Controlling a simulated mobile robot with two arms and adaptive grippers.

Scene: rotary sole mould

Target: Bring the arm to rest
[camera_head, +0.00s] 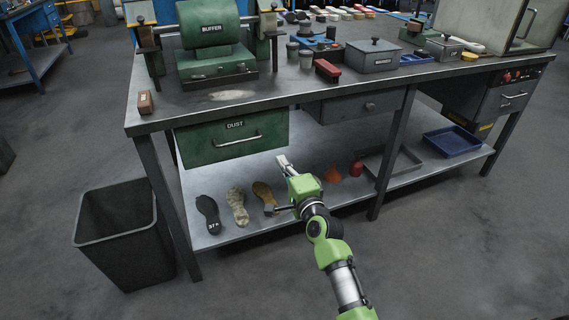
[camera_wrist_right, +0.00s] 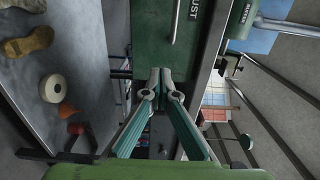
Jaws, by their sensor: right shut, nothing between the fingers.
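My right arm, green and silver, reaches up from the bottom of the head view. Its right gripper (camera_head: 283,161) is in front of the bench, just below and right of the green DUST drawer (camera_head: 235,138). In the right wrist view the fingers of the right gripper (camera_wrist_right: 160,72) come together at the tips with nothing between them. The DUST drawer also shows behind the fingers there (camera_wrist_right: 155,30). My left gripper is not in view.
The workbench (camera_head: 300,105) carries a green buffer (camera_head: 210,45) and a grey lidded box (camera_head: 373,57). Its lower shelf (camera_head: 330,190) holds several soles, an orange cone (camera_head: 333,175) and a blue tray (camera_head: 452,142). A black bin (camera_head: 122,235) stands at left. Floor is clear at right.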

